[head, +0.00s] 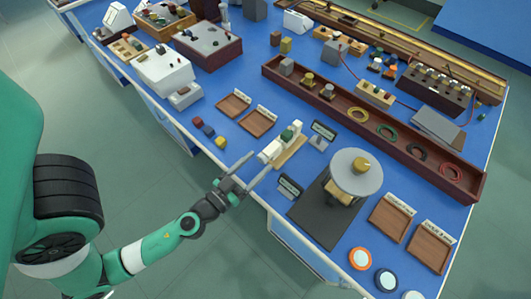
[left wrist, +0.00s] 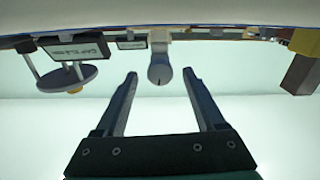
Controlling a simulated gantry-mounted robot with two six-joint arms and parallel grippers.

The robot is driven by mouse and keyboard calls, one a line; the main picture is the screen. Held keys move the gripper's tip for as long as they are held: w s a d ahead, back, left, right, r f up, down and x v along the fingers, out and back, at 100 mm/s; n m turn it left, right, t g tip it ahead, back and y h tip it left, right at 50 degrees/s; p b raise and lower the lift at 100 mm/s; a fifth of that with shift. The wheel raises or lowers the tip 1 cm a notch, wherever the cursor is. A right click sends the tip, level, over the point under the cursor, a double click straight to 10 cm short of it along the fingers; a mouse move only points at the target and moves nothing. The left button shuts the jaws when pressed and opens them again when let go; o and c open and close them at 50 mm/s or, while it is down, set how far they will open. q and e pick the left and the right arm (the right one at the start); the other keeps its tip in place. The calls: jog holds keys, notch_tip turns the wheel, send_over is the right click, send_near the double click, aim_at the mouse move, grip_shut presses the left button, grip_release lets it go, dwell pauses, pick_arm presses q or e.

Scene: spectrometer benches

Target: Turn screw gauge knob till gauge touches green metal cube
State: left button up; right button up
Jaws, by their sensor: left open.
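The screw gauge (head: 273,149) is a pale, cream-white instrument on a wooden base at the table's front edge. A green metal cube (head: 287,134) shows at its far part. The gauge's round knob end faces my left gripper; in the left wrist view the grey knob (left wrist: 160,74) appears midway between the fingertips. My left gripper (head: 260,162) is open and empty, its two fingers pointing at the knob with a gap on each side. I cannot tell whether the fingertips reach past the knob's end. The gap between gauge and cube is too small to judge. My right gripper is not in view.
Small red, blue and yellow cubes (head: 209,132) lie left of the gauge. A dark stand with a round grey disc (head: 355,172) and small label signs (head: 289,187) stand to its right. Wooden trays (head: 257,122) lie behind. Floor is free in front of the table.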

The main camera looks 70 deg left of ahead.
pick_arm(q)
jog(key=shift+w+a, duration=0.2)
jog(key=shift+w, duration=0.1)
jog(key=shift+s+d, duration=0.1)
jog(key=shift+s, duration=0.05)
grip_shut()
